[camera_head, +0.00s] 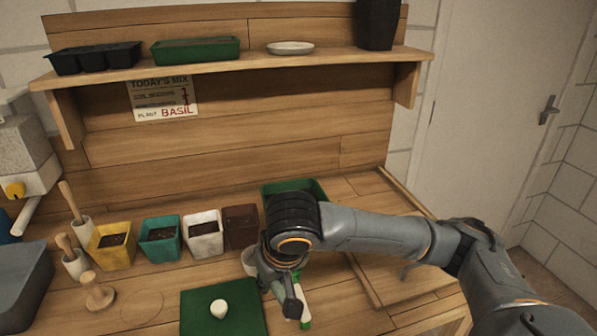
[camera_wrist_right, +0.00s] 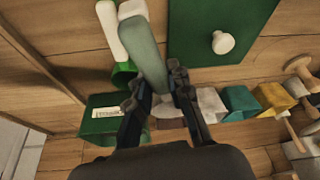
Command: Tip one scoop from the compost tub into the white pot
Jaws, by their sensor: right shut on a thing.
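The white pot (camera_head: 203,236) stands in a row of pots, with dark soil inside; it also shows in the wrist view (camera_wrist_right: 211,103). A dark green tub (camera_head: 311,187), partly hidden behind my right arm, stands to the right of the row; in the wrist view a green tub (camera_wrist_right: 85,132) bears a pale label. My right gripper (camera_wrist_right: 160,92) is low over the bench, in front of the tub. It is shut on a grey-green handle (camera_wrist_right: 146,55) with a pale end. Whether this handle belongs to a scoop is hidden. My left gripper is out of view.
Yellow (camera_head: 108,250), teal (camera_head: 160,243) and brown (camera_head: 240,229) pots flank the white pot. A white, green-ended tool (camera_wrist_right: 110,32) lies beside the held handle. A wooden board (camera_head: 400,290) is at right.

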